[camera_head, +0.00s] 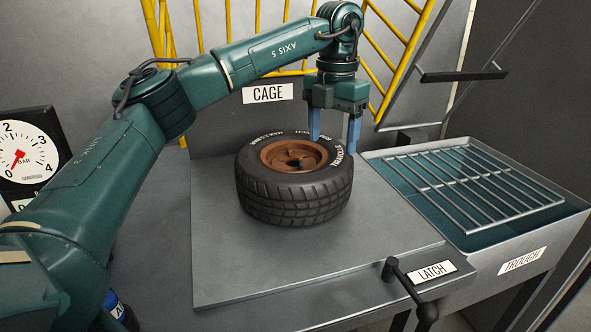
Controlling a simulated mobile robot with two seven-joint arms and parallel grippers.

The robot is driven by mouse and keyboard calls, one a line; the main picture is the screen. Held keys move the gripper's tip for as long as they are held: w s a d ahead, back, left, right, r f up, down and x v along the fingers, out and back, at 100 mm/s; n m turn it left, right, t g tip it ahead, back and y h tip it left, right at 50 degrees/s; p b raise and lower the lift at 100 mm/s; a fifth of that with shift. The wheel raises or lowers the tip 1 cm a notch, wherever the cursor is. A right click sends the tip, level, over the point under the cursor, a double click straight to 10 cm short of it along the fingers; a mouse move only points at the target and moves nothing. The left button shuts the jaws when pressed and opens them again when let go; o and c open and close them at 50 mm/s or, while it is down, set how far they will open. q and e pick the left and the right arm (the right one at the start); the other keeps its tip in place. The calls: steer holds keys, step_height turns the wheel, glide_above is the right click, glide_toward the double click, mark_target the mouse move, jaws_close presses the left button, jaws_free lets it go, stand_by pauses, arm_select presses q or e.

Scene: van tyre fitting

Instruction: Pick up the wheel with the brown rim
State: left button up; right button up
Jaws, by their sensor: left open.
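The wheel with the brown rim (293,190) lies flat on a grey metal plate, its black tyre around the brown rim (293,154). My left gripper (333,138) points down over the far right part of the wheel. Its two blue fingers are apart with nothing seen between them. One finger overlaps the far side of the tyre in the picture, and the other is near its right edge. I cannot tell whether either finger touches the tyre. My right gripper does not show.
The yellow-barred cage (268,50) stands behind the wheel. A trough (470,185) with a metal grating is to the right. A latch handle (410,285) sticks out at the front right. A pressure gauge (28,155) is at the left. The plate's front is clear.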

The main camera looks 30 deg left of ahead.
mark_target(330, 165)
arm_select(q)
step_height(330, 165, down, 6)
steer(key=shift+s, duration=0.1)
steer(key=f, duration=0.5)
steer(key=shift+s+d+f, duration=0.1)
steer(key=shift+s, duration=0.15)
steer(key=c, duration=1.4)
steer(key=shift+w+r, duration=0.1)
steer(key=shift+r, duration=0.1)
steer(key=shift+c, duration=0.3)
